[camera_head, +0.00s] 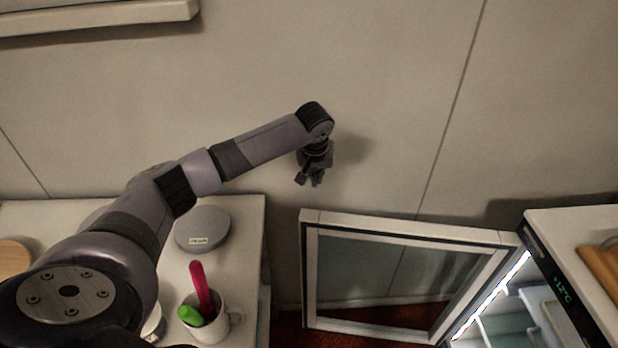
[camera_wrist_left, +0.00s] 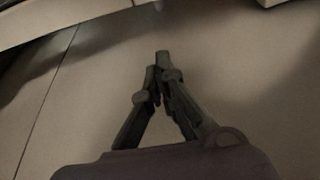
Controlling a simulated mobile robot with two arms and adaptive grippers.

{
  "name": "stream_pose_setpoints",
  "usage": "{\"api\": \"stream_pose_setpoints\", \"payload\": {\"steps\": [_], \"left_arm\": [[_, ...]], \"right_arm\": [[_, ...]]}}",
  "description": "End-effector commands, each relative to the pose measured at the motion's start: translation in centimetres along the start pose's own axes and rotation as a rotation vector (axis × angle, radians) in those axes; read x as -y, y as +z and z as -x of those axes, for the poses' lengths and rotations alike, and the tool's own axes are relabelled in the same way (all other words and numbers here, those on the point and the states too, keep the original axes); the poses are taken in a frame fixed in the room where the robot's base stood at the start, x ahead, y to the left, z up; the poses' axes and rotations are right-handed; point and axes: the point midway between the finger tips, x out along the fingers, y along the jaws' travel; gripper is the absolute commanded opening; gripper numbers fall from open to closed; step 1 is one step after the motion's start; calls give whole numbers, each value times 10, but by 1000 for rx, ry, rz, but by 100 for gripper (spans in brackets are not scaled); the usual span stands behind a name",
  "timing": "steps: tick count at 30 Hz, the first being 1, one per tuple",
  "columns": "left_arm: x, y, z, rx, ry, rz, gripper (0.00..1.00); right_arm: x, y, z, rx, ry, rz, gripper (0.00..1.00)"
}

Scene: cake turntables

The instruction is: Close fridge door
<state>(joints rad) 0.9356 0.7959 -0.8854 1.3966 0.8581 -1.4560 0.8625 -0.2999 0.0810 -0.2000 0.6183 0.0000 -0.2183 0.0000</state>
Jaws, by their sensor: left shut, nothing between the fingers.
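The fridge door (camera_head: 402,228) has a white frame around a glass pane and stands wide open, swung to the left of the fridge (camera_head: 560,275). The fridge is at the lower right, with a lit interior edge and a green display. My left gripper (camera_head: 309,181) is near the wall, above the door's far left corner in the picture and apart from it. In the left wrist view my left gripper (camera_wrist_left: 159,62) is shut and empty, with its fingertips together against the wall behind. My right gripper is not in view.
A white counter (camera_head: 240,240) at the left holds a grey round turntable (camera_head: 203,229) and a white mug (camera_head: 208,325) with a pink and a green item. A plain wall (camera_head: 400,90) is behind. Red-brown floor (camera_head: 290,325) shows between counter and door.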

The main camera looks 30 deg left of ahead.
Motion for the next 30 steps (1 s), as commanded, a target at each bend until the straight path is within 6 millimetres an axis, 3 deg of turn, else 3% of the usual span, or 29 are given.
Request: {"api": "stream_pose_setpoints", "payload": {"steps": [12,22,30], "left_arm": [[0,1,-78,2,-3,-1,0],[1,31,-64,0,-2,-5,0],[1,39,-64,0,-1,-2,0]], "right_arm": [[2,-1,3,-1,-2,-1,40],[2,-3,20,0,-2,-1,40],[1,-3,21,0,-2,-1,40]]}}
